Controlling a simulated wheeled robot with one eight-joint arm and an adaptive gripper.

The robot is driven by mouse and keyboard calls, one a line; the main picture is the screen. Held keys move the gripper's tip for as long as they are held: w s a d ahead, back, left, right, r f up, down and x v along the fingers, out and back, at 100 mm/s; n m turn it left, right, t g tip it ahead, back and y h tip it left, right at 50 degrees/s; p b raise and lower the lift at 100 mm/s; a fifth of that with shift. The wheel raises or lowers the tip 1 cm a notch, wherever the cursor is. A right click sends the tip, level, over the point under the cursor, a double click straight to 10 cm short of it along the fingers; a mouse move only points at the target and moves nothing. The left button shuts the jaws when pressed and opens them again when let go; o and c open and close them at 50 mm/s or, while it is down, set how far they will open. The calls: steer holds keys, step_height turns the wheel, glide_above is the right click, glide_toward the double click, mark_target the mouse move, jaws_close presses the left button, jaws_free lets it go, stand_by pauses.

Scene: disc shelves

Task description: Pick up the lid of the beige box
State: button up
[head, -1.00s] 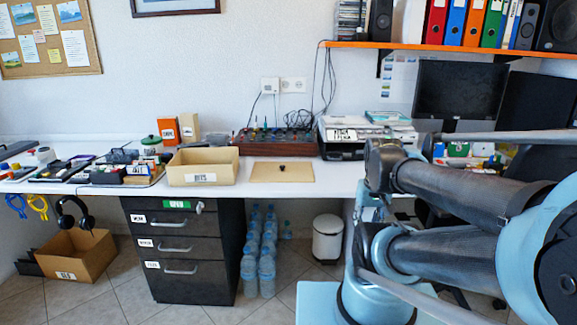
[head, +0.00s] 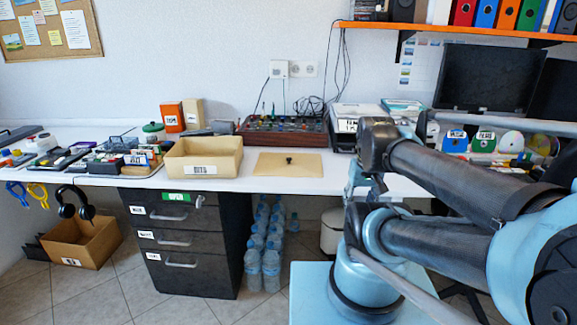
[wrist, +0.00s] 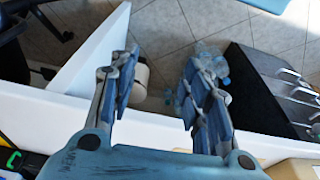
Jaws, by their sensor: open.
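The beige box (head: 204,170) stands open-topped on the white desk, with a label on its front. Its lid (head: 270,164), a flat beige panel with a small black knob (head: 289,161), lies on the desk just right of the box, apart from it. My gripper (wrist: 162,75) is open and empty in the wrist view, its two fingers spread above the desk's front edge and the floor. A beige corner, seemingly of the box (wrist: 295,169), shows at the lower right there. In the head view my arm is right of the lid, and the gripper is mostly hidden behind it.
A mixer-like device (head: 284,132) stands behind the lid, with a printer (head: 352,118) to its right. Clutter (head: 75,160) fills the desk's left. A dark drawer unit (head: 185,250) and water bottles (head: 262,255) are below. The desk strip before the lid is clear.

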steer(key=w+a+r+m, duration=0.3)
steer(key=w+r, duration=0.5)
step_height(320, 180, up, 9)
steer(key=m+g+y, duration=0.3)
steer(key=m+g, duration=0.1)
steer(key=m, duration=0.5)
glide_above(289, 158)
steer(key=w+d, duration=0.3)
steer(key=d, duration=0.1)
steer(key=x, duration=1.1)
steer(key=d+x, duration=0.1)
steer(key=x, duration=0.5)
steer(key=shift+a+f, duration=0.1)
steer(key=shift+f, duration=0.2)
jaws_close()
